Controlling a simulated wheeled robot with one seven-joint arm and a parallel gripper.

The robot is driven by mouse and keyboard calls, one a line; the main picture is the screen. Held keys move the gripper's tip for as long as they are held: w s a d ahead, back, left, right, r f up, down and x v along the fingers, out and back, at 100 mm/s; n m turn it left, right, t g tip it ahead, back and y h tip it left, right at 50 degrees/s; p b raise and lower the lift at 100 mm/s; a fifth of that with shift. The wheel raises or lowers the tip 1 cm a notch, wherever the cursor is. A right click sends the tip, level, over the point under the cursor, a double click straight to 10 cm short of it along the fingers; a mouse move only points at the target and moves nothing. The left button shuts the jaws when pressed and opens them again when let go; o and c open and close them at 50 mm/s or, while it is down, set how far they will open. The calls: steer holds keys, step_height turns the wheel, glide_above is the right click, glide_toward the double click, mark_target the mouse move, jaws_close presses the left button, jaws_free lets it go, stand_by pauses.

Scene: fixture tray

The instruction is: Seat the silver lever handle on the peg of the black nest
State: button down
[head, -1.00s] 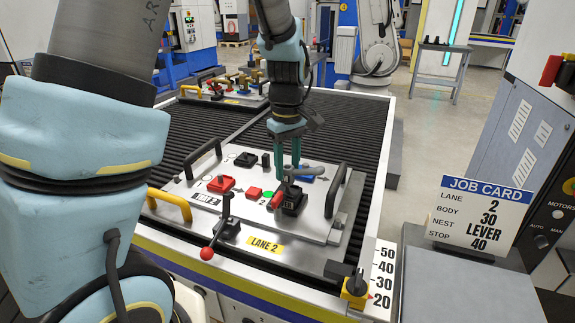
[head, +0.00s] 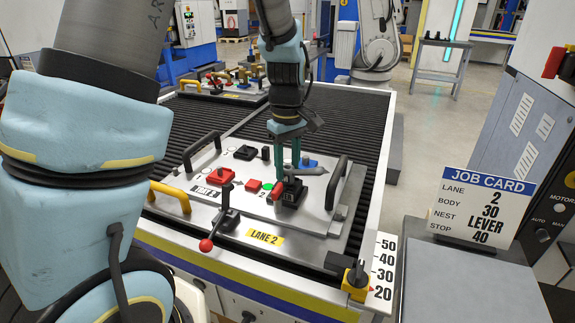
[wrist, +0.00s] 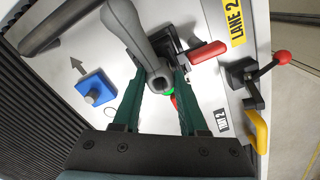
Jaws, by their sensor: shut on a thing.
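The silver lever handle (wrist: 135,35) is gripped between the green fingers of my gripper (wrist: 161,82). Its arm points up and left in the wrist view, its round hub at the fingertips. In the head view my gripper (head: 289,172) is over the black nest (head: 294,194), and the handle (head: 314,171) sticks out to the right. The black nest also shows in the wrist view (wrist: 174,46), partly behind the handle and fingers. The peg is hidden; I cannot tell whether the hub is around it or above it. A red lever (wrist: 208,52) is beside the nest.
A blue block (wrist: 95,88) with a round stud lies near the handle. Red blocks (head: 219,176) and a black block (head: 245,153) are on the silver plate. A dark handle (head: 337,180) rises at its right. A red-knobbed lever (head: 206,245) stands in front.

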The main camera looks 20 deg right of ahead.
steer(key=shift+f, duration=0.15)
steer(key=shift+c, duration=1.8)
jaws_free()
step_height(320, 180, up, 11)
steer(key=b, duration=0.2)
steer(key=shift+f, duration=0.1)
steer(key=s+a+f+m, duration=0.1)
steer(key=a+f, duration=0.2)
steer(key=a, duration=0.5)
steer(key=s+a+f+m+t, duration=0.1)
steer(key=a+f+m, duration=0.1)
steer(key=a, duration=0.7)
steer(key=s+a+f+m, duration=0.1)
steer(key=a+f, duration=0.3)
steer(key=a, duration=0.4)
steer(key=shift+s+a+f+m+t, duration=0.2)
steer(key=shift+s+a+m+t, duration=0.1)
steer(key=shift+s+m, duration=0.1)
